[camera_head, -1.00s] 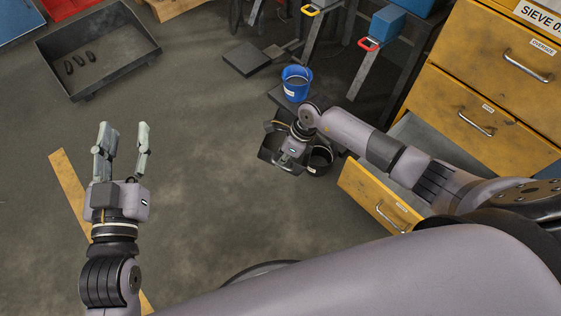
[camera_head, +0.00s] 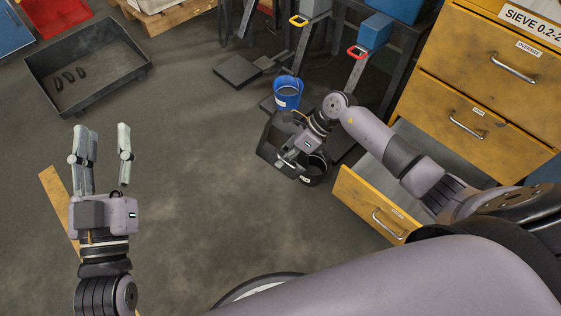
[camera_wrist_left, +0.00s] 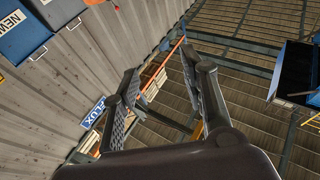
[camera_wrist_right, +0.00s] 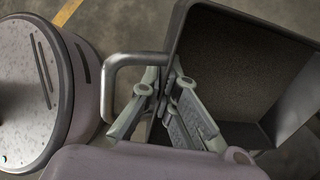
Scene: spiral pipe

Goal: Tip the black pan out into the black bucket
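The black pan (camera_head: 275,140) is held tilted beside and partly over the black bucket (camera_head: 316,170), which stands on the floor. My right gripper (camera_head: 290,160) is shut on the pan's handle; the right wrist view shows its fingers (camera_wrist_right: 165,95) closed around the grey handle (camera_wrist_right: 112,75). The pan (camera_wrist_right: 235,65) fills the right of that view, with a brown-grey speckled inside; I cannot tell whether this is loose material. The bucket's inside is mostly hidden by my gripper. My left gripper (camera_head: 105,130) is open and empty, well to the left.
A blue bucket (camera_head: 287,98) stands just behind the pan. An open yellow drawer (camera_head: 372,200) is right of the black bucket. A large dark tray (camera_head: 110,85) with several dark pieces lies at the back left. The middle floor is clear.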

